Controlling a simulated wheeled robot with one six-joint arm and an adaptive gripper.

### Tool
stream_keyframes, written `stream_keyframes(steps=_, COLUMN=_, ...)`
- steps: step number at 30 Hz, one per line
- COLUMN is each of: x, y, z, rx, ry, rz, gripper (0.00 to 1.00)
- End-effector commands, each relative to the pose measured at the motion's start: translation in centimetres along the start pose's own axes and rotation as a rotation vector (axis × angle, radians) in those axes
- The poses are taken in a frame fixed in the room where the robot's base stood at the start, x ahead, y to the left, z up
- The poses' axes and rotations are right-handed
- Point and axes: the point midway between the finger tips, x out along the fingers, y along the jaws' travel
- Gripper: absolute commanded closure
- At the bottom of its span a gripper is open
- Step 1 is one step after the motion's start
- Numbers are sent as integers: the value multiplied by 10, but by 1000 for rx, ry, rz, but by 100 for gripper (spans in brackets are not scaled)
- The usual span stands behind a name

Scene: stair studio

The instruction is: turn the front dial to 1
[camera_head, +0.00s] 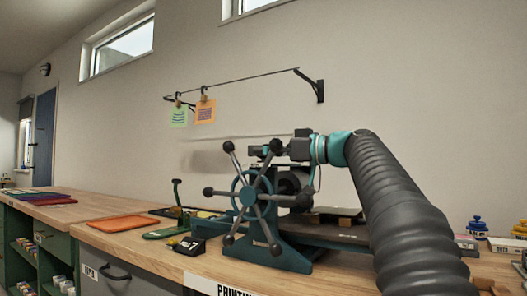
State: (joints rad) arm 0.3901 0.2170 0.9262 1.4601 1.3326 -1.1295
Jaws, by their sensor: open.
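No dial with readable numbers can be made out in the head view. A small black block with a yellowish face (187,246) lies on the bench left of the press, but I cannot tell whether it is a dial. The teal press (270,252) carries a large spoked hand wheel (248,196) with black knobs. My gripper (262,151) is raised above the press, behind the wheel's upper right spokes, pointing left. It is open, with nothing visible between the fingers; the fingertips are small and partly hidden.
The wooden bench (110,228) holds an orange tray (123,223), a green stand (167,231) and the press bed (325,233). Blue-topped (477,227) and yellow-topped (520,228) items stand at right. A wall rail holds hanging cards (205,112). Air left of the press is free.

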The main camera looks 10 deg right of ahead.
Motion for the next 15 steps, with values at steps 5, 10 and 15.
stream_keyframes(steps=5, x=1, y=0, z=0, rx=0, ry=0, rz=1, gripper=45)
stream_keyframes(steps=10, x=0, y=0, z=0, rx=0, ry=0, rz=1, gripper=67)
stream_keyframes(steps=15, x=0, y=0, z=0, rx=0, ry=0, rz=1, gripper=100)
